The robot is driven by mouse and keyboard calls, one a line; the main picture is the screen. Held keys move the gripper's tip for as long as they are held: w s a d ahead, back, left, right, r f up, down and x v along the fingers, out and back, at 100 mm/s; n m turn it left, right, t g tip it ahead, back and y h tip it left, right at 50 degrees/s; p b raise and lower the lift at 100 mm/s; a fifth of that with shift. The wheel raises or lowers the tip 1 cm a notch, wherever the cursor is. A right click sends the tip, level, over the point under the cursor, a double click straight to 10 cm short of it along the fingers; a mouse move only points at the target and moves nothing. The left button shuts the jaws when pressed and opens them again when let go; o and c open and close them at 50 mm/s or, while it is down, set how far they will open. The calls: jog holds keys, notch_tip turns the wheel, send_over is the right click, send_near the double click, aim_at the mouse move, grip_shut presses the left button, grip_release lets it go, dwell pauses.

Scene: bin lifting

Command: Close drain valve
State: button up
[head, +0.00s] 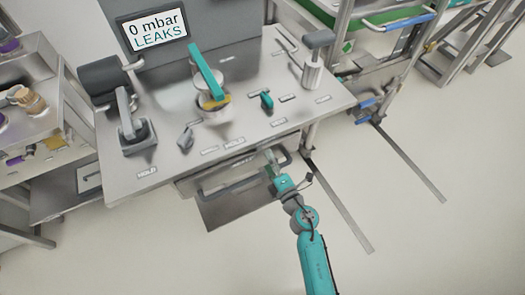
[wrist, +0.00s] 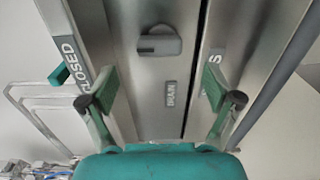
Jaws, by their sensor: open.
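In the wrist view a grey knob (wrist: 158,42), taken as the drain valve, sits on a metal strip above a plate reading DRAIN (wrist: 171,94). Its grip bar lies roughly across the picture. My gripper (wrist: 158,77) is open and empty, one finger on each side of the strip, with the knob beyond the fingertips and apart from them. In the head view my gripper (head: 271,158) is at the front edge of the metal bench (head: 165,165). I cannot pick out the drain knob there.
A screen (head: 157,32) reads 0 mbar LEAKS. The bench top carries a teal lever (head: 207,72), a teal knob (head: 266,101), a grey knob (head: 186,139) and a grey-capped post (head: 315,60). A CLOSED label (wrist: 72,62) is at the left.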

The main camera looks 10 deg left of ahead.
jog(key=v, duration=0.5)
jog(key=shift+s+d, duration=0.2)
jog(key=shift+s, duration=0.05)
jog(key=shift+s, duration=0.1)
jog(key=s+d+r+m+h, duration=0.3)
jog(key=s+d+m, duration=0.3)
jog(key=s, duration=0.6)
jog(key=s+d+r+m+h, duration=0.3)
jog(key=s+d+r+m, duration=0.2)
jog(key=s+m, duration=0.5)
jog(key=s+d+r+m+h, duration=0.4)
jog(key=s+d+m, duration=0.4)
jog(key=s, duration=0.8)
jog(key=shift+r+m, duration=0.5)
jog(key=shift+r, duration=0.05)
jog(key=shift+s+d, duration=0.1)
jog(key=shift+s, duration=0.05)
